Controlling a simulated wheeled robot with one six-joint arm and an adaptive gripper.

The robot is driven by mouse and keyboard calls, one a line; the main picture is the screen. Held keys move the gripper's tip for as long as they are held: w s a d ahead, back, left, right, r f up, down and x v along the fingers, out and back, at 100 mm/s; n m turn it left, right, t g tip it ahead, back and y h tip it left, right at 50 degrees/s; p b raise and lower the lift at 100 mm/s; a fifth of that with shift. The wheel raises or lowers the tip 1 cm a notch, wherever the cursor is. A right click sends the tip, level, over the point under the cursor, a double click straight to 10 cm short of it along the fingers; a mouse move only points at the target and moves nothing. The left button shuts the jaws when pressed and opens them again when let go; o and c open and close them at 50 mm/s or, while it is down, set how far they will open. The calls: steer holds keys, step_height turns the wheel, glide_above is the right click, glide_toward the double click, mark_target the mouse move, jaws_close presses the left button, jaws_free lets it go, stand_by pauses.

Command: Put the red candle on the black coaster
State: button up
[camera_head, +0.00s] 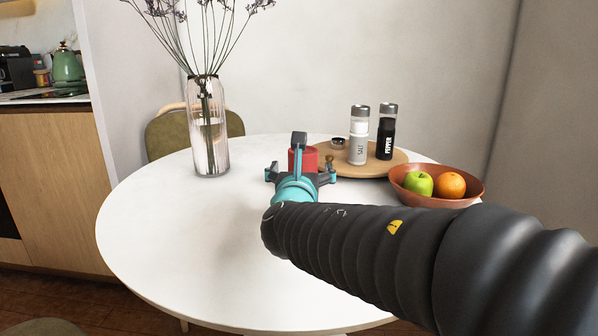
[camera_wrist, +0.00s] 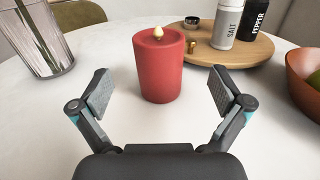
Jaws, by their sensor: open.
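The red candle (camera_head: 309,158) stands upright on the white table, partly hidden behind my gripper in the head view. In the wrist view the red candle (camera_wrist: 158,72) is a thick cylinder with a pale tip on top. My gripper (camera_head: 299,174) is open and empty. In the wrist view its two fingers (camera_wrist: 160,94) are spread to the left and right, with the candle between and just beyond them, apart from both pads. I cannot make out a black coaster in either view; my arm covers part of the table.
A round wooden board (camera_head: 345,170) behind the candle holds a salt shaker (camera_head: 358,140), a pepper shaker (camera_head: 386,135) and a small dark-rimmed dish (camera_head: 338,143). A fruit bowl (camera_head: 462,196) is at right, a glass vase (camera_head: 208,135) at left. The table's (camera_head: 170,240) front left is clear.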

mark_target(303, 161)
steer(key=shift+w+d, duration=0.1)
steer(key=shift+w, duration=1.45)
steer(key=shift+w+f, duration=0.2)
steer(key=shift+w, duration=2.25)
steer(key=shift+r, duration=0.1)
steer(key=c, duration=1.7)
